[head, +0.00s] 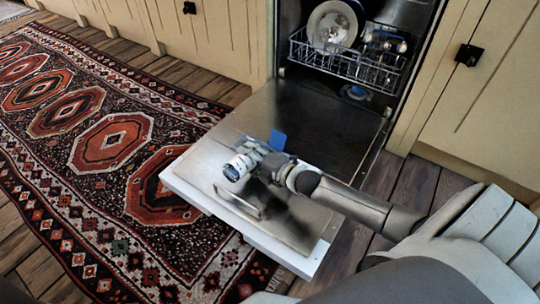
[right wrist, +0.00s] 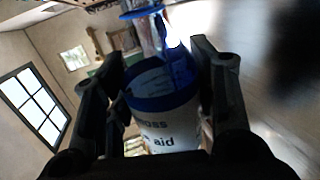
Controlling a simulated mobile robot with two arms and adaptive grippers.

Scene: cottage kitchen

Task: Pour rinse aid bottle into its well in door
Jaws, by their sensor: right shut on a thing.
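The rinse aid bottle (head: 238,168) is white with blue parts and lies tilted in my right gripper (head: 258,160), above the open dishwasher door (head: 188,166). In the right wrist view the bottle (right wrist: 168,125) sits between both fingers (right wrist: 160,90), with "aid" readable on its label. My right gripper is shut on it. A small blue flap-like piece (head: 278,139) shows just behind the gripper; I cannot tell what it belongs to. A raised metal outline (head: 238,204) lies on the door. I cannot make out the well itself. My left gripper is out of view.
The dishwasher's lower rack (head: 350,66) holds a plate (head: 333,27) and other dishes behind the door. Cream cabinets (head: 488,105) flank the opening. A patterned red rug (head: 110,145) covers the wooden floor at left.

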